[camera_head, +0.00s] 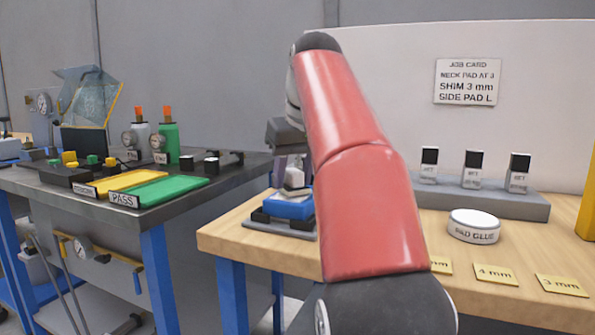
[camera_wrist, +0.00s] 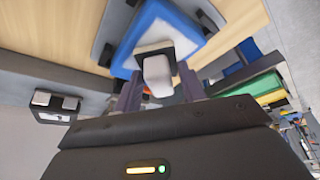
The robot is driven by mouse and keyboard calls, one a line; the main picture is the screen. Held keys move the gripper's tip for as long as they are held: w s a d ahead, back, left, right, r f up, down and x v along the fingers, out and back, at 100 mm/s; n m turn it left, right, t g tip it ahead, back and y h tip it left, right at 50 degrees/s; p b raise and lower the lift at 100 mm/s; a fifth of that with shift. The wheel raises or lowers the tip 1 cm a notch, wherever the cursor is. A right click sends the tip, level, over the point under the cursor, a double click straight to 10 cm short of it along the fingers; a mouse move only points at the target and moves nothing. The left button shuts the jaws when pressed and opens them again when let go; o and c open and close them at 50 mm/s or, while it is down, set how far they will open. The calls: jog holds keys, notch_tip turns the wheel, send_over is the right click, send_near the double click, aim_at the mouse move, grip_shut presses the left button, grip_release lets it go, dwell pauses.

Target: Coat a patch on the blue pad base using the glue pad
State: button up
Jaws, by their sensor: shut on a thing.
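My gripper (camera_wrist: 158,90) is shut on a pale grey-white block with a dark end, which appears to be the glue pad (camera_wrist: 158,70). The blue pad base (camera_wrist: 128,58) lies just beyond the held block in the wrist view. In the head view the blue pad base (camera_head: 289,208) sits on a dark plate at the bench's left end, with the pale glue pad (camera_head: 294,178) right above it. I cannot tell whether the dark end touches the blue surface. My arm hides part of the gripper, and no glue coat can be made out.
A white PAD GLUE tin (camera_head: 474,225) stands on the wooden bench (camera_head: 240,232), right of my arm. Yellow thickness labels (camera_head: 495,275) line the front. A dark bench (camera_head: 205,200) with yellow and green trays is left.

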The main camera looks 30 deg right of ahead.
aim_at(290, 168)
jog(key=shift+w+d+r+p, duration=0.1)
jog(key=shift+w+d+p, duration=0.45)
jog(key=shift+d+p, duration=0.25)
jog(key=shift+w+d+r+p, duration=0.1)
jog(key=shift+w+d+p, duration=0.45)
jog(key=shift+p, duration=0.3)
jog(key=shift+s+d, duration=0.1)
jog(key=shift+f, duration=0.1)
jog(key=shift+s+a+f+b, duration=0.1)
jog(key=shift+s+a+b, duration=0.2)
jog(key=shift+a, duration=0.1)
jog(key=shift+s+a, duration=0.75)
jog(key=shift+a, duration=0.3)
notch_tip(290, 168, up, 5)
jog(key=p, duration=0.3)
jog(key=shift+f, duration=0.1)
jog(key=shift+r, duration=0.75)
